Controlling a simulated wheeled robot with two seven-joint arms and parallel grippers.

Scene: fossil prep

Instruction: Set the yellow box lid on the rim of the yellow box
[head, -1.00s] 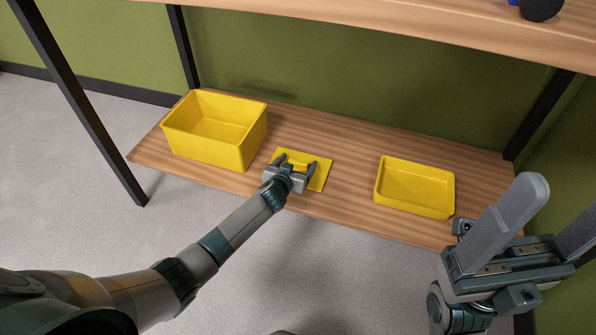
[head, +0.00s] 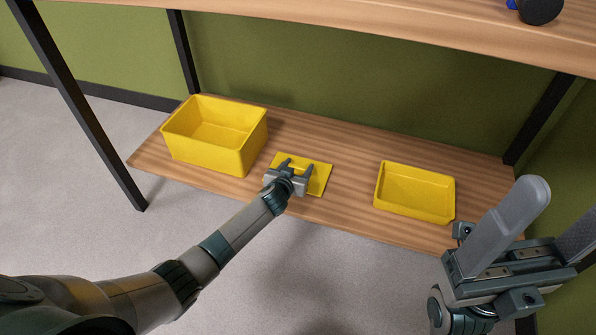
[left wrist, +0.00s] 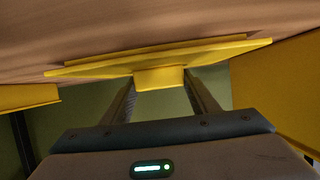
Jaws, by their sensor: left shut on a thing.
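The yellow box (head: 235,152) stands open and upright at the left of the wooden shelf. The yellow box lid (head: 321,180) lies flat, at or very near the shelf surface, just right of the box and apart from it. My left gripper (head: 298,167) is over the lid, shut on its handle. The left wrist view shows the raised handle block (left wrist: 160,78) between the fingers, under the lid plate (left wrist: 215,54). My right gripper (head: 562,212) is open and empty in the right foreground, its right finger cut off by the picture edge.
A shallow yellow tray (head: 414,210) stands right of the lid, empty. Bare shelf (head: 352,182) lies between them. An upper shelf (head: 330,28) overhangs the back, and a dark post (head: 85,115) stands at the left front. A green wall (head: 330,95) is behind.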

